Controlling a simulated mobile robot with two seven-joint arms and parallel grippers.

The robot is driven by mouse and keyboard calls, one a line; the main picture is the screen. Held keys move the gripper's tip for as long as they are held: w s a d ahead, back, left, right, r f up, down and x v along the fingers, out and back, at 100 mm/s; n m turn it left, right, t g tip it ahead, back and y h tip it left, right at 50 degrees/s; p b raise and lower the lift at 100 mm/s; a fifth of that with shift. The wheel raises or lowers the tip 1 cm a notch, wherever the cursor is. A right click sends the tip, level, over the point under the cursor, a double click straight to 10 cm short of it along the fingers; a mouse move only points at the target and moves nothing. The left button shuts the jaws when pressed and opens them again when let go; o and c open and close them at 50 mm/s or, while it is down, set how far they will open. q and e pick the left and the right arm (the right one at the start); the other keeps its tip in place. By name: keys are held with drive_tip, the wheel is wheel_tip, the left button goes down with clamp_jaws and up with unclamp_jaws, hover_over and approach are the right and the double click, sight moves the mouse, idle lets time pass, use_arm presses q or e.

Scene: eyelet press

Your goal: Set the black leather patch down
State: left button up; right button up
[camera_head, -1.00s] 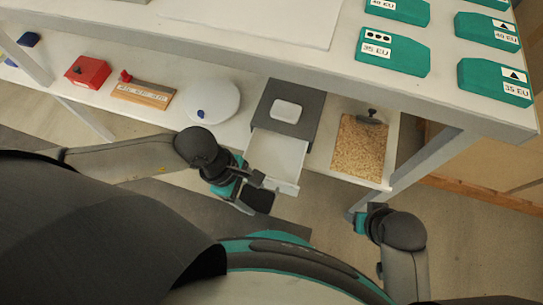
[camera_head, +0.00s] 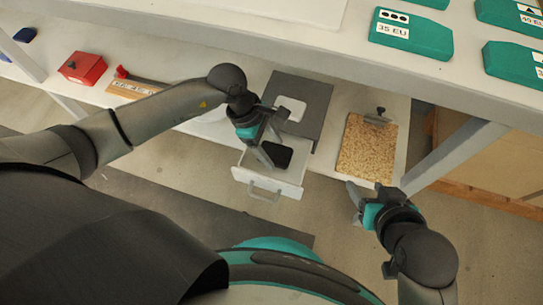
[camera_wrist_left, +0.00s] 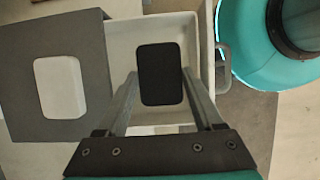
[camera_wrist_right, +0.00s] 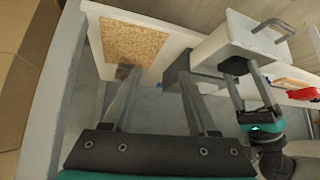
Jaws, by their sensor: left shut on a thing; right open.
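The black leather patch (camera_head: 277,157) is a flat, dark, rounded rectangle. My left gripper (camera_head: 272,148) is shut on it, with a finger along each long side. In the left wrist view the patch (camera_wrist_left: 160,74) lies level between the fingertips, over the pale inside of the open drawer (camera_wrist_left: 122,48). I cannot tell whether the patch touches the drawer floor. The drawer (camera_head: 291,188) is pulled out of a grey-topped unit (camera_head: 312,98). My right gripper (camera_head: 354,198) is open and empty, in front of the shelf and right of the drawer.
A white rounded piece (camera_head: 291,107) lies on the grey top. A cork-coloured clipboard (camera_head: 368,149) lies to the right. A red box (camera_head: 82,68) stands at left. The table edge (camera_head: 330,55) overhangs the shelf, and a table leg (camera_head: 458,154) stands at right.

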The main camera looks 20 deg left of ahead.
sight(267, 151)
use_arm(q)
drive_tip(key=shift+f, duration=0.4)
drive_tip(key=shift+f+b, duration=0.6)
drive_tip(key=shift+f, duration=0.2)
drive_tip(key=shift+f+b, duration=0.3)
drive_tip(key=shift+f, duration=0.7)
use_arm(e)
drive_tip(key=shift+w+a+r+t+y, duration=0.15)
drive_tip(key=shift+w+a+t+y, duration=0.25)
drive_tip(key=shift+a+t, duration=0.35)
drive_tip(key=shift+w+a+r+t+y, duration=0.2)
drive_tip(key=shift+w+a+t+y, duration=0.2)
drive_tip(key=shift+a+t, duration=0.4)
drive_tip(key=shift+w+a+r+t+y, duration=0.15)
drive_tip(key=shift+w+a+t+y, duration=0.35)
drive_tip(key=shift+a, duration=0.4)
drive_tip(key=shift+s, duration=0.15)
use_arm(q)
drive_tip(key=shift+f+b, duration=0.15)
drive_tip(key=shift+b, duration=0.2)
drive_tip(key=o, duration=1.2)
use_arm(e)
drive_tip(key=shift+a+t, duration=0.1)
drive_tip(key=shift+t, duration=0.15)
